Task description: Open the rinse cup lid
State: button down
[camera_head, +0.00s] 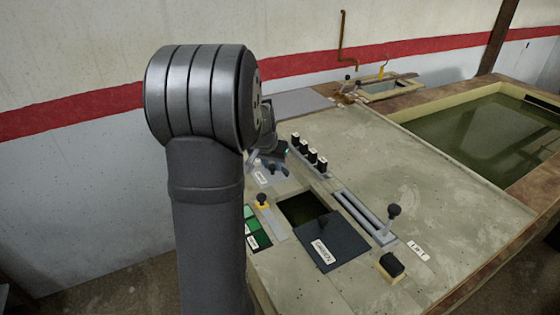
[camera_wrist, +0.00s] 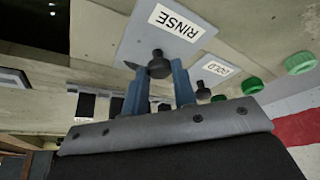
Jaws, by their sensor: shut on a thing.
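The rinse cup lid (camera_wrist: 205,45) is a flat grey plate with a white label reading RINSE, in the upper middle of the wrist view. A black knob (camera_wrist: 158,65) stands on it near its edge. My gripper (camera_wrist: 159,70) has its two blue fingers shut on this knob, one on each side. In the head view my gripper (camera_head: 272,152) is partly hidden behind my own arm, low over the bench, and its fingertips are hard to make out. The cup under the lid is not visible, and I cannot tell whether the lid is shifted or tilted.
A second labelled lid (camera_wrist: 216,69) with a black knob lies close by. Several black-capped pieces (camera_head: 310,153) stand in a row near my gripper. A dark lid (camera_head: 335,240) lies beside a square opening (camera_head: 300,208). A slotted rail (camera_head: 365,218) carries a lever.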

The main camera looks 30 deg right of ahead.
aim_at(261, 176)
jog(key=a, duration=0.4)
jog(key=shift+a, duration=0.35)
jog(key=c, duration=1.2)
grip_release()
jog(key=v, duration=1.7)
jog(key=shift+r, duration=0.2)
jog(key=shift+f, duration=0.1)
